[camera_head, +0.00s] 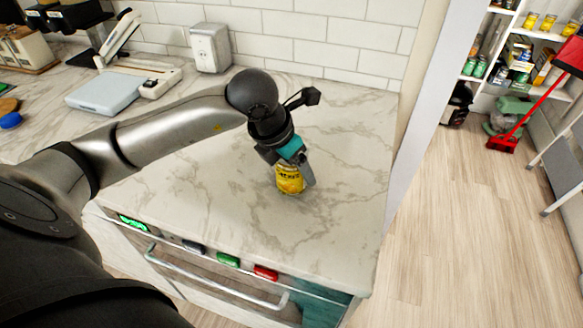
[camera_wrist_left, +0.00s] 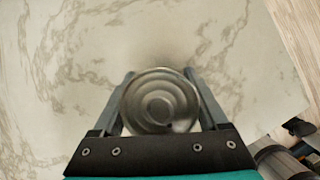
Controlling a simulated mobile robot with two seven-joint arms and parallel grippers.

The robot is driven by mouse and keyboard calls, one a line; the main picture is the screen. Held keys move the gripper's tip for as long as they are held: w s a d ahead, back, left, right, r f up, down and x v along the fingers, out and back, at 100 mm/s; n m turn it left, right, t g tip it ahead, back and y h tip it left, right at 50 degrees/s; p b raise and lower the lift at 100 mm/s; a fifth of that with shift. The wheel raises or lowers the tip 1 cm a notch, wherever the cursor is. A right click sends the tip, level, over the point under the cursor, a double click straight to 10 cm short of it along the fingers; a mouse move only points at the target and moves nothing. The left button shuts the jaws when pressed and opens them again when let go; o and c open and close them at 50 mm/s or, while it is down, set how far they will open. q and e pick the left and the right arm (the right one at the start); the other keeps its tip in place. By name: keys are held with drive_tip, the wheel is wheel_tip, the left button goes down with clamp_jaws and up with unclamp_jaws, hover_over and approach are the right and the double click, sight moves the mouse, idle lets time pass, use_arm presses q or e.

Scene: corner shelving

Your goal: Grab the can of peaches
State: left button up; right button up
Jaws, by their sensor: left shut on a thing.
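A small can with a yellow label (camera_head: 290,180), the can of peaches, stands upright on the marble counter (camera_head: 345,220). My left gripper (camera_head: 293,170) comes down over it from above, with its fingers on the can's sides. In the left wrist view the can's round metal lid (camera_wrist_left: 160,101) sits between the two fingers of the left gripper (camera_wrist_left: 162,100), which is shut on it. The lower part of the can is hidden in the wrist view. My right gripper is not in view.
A white outlet box (camera_head: 210,47) is by the tiled wall, and a pale blue flat device (camera_head: 105,91) lies at the left. Below the counter edge are a handle (camera_head: 215,285) and coloured controls. Shelves with cans and a red broom (camera_head: 501,144) stand beyond the counter's right edge.

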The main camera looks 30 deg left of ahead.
use_arm(q)
clamp_jaws()
drive_tip(key=shift+r, duration=0.2)
